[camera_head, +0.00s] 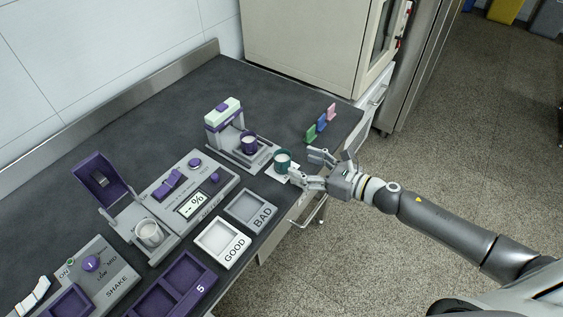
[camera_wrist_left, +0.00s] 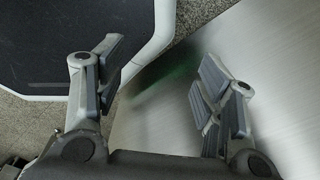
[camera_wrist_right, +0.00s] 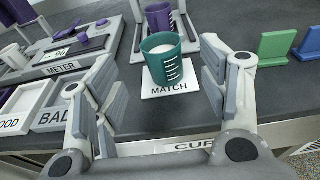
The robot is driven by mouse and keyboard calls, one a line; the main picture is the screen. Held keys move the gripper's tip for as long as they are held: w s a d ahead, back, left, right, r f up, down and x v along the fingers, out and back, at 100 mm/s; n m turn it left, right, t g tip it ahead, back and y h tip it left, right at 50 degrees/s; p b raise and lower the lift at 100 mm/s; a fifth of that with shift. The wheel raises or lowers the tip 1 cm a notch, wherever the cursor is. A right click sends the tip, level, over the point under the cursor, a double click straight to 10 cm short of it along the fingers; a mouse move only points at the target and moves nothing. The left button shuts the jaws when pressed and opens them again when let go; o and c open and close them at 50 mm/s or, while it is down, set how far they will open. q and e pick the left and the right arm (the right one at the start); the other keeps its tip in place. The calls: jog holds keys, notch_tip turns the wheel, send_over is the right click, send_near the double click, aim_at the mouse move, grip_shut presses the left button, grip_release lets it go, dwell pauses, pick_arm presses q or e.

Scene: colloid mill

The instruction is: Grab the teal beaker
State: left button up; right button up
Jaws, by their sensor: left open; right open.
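The teal beaker (camera_head: 282,163) stands upright on a small white card near the front edge of the dark bench. It holds something white and shows white marks on its side in the right wrist view (camera_wrist_right: 169,72). My right gripper (camera_head: 311,168) is open just in front of the beaker. In the right wrist view the beaker is ahead of and between the open fingers (camera_wrist_right: 160,100), not gripped. My left gripper (camera_wrist_left: 160,85) shows only in its own wrist view, open and empty, over the floor and a grey metal surface.
A white card (camera_wrist_right: 165,87) marked MATCH lies under the beaker. A purple cup (camera_head: 249,143) stands behind in a grey device. Green, blue and pink upright tabs (camera_head: 321,122) stand to the right. GOOD (camera_head: 224,243) and BAD (camera_head: 266,222) trays lie to the left.

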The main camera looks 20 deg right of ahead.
aim_at(290, 160)
jog(key=shift+x, duration=1.15)
jog(key=shift+w+a+p, duration=0.25)
jog(key=shift+p, duration=0.05)
jog(key=shift+w+a, duration=0.15)
jog(key=shift+w, duration=0.2)
jog(key=p+x, duration=0.1)
jog(key=x, duration=0.2)
jog(key=shift+w, duration=0.2)
jog(key=shift+w+a+f, duration=0.25)
jog(key=shift+w+a, duration=0.05)
jog(key=shift+a, duration=0.05)
pick_arm(q)
jog(key=shift+w+a+r, duration=0.15)
jog(key=shift+a+r, duration=0.2)
jog(key=shift+r, duration=0.25)
jog(key=shift+w+a+r, duration=0.1)
jog(key=shift+a+r, duration=0.25)
jog(key=shift+r, duration=0.2)
pick_arm(e)
jog(key=c, duration=0.4)
pick_arm(q)
jog(key=shift+d, duration=0.2)
pick_arm(e)
jog(key=c, duration=0.7)
